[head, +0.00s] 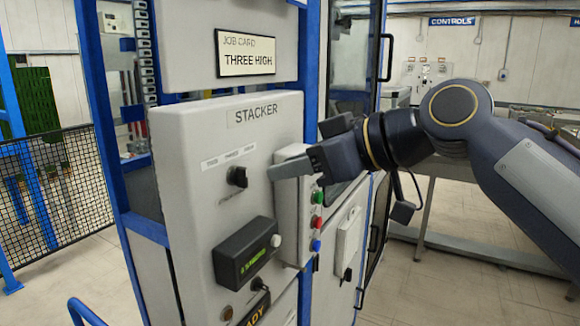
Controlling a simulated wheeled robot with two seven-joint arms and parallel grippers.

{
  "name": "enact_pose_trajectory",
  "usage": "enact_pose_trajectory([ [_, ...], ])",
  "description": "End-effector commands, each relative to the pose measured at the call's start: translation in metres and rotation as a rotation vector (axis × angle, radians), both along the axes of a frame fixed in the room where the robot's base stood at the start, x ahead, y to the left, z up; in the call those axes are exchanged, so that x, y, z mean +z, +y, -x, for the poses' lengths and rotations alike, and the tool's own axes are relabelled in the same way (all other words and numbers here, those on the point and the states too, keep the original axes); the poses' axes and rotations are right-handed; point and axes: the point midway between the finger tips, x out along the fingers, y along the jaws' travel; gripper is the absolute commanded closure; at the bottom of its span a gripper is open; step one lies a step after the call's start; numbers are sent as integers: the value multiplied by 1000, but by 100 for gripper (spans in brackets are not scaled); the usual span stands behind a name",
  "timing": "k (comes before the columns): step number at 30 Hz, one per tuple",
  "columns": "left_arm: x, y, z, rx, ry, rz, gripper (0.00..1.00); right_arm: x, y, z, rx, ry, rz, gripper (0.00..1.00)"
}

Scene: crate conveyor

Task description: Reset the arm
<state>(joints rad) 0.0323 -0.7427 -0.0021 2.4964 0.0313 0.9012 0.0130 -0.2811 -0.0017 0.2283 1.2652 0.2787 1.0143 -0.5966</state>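My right arm comes in from the right, held out level in front of the grey STACKER panel (180,150). My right gripper (272,172) points left, its tip to the right of a black rotary knob (238,177) and apart from it in the picture. The fingers show side-on as one grey shape, so I cannot tell whether they are open or shut. No held object shows. My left arm and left gripper are not in view.
Below the knob is a black box with a green display (245,252). Green, red and blue buttons (317,222) sit below my gripper. A job card (247,54) above reads THREE HIGH. A black mesh fence (60,185) stands left; open floor (450,290) lies at lower right.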

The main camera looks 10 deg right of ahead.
Motion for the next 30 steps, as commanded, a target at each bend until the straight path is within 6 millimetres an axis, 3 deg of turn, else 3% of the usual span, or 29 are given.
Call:
enact_pose_trajectory([
  [7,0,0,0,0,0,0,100,-1,0,0,-2,2,1,68],
  [11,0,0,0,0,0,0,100,-22,-15,6,-52,51,14,68],
  [14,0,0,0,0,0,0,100,-65,-43,20,-156,154,32,68],
  [21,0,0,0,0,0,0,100,-213,-119,92,-497,485,31,68],
  [27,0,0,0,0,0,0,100,-315,-144,159,-711,703,-8,68],
  [30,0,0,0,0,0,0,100,-346,-146,181,-772,769,-26,68],
])
